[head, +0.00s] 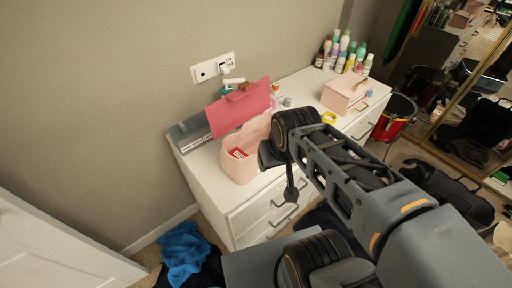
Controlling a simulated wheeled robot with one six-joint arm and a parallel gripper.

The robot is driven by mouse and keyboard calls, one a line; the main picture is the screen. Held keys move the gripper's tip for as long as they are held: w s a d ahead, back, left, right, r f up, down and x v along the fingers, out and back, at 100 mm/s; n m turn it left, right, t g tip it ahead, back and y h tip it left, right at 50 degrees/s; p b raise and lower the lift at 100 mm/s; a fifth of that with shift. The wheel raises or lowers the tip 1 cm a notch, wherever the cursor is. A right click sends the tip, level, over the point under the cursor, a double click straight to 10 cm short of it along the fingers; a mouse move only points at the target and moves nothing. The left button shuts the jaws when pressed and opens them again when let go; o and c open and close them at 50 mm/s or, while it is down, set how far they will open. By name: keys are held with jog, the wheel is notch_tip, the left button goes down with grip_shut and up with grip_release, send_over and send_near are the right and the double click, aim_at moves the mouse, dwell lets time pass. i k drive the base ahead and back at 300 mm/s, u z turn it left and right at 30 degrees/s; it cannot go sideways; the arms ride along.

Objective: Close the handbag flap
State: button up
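A light pink handbag (241,160) stands on the white dresser, left of my arm. Its darker pink flap (238,106) is raised and tilted back toward the wall, so the bag's mouth is open. A red item with white marking (238,153) shows inside the bag. My gripper (291,193) is at the end of my arm, just right of the bag and close to its right side in the picture. Its fingers are small, dark and partly hidden by the arm, so I cannot tell whether they are open. I see nothing held. Contact with the bag is unclear.
A grey container (190,140) stands left behind the bag. A pink box (345,92), a yellow roll (328,117) and several bottles (345,55) occupy the right part of the dresser (302,83). Blue cloth (183,250) lies on the floor; a red bin (394,118) stands right.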

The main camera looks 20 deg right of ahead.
aim_at(238, 107)
jog(key=u, duration=0.95)
jog(key=k, duration=0.85)
jog(key=z, duration=0.6)
jog(key=i, duration=1)
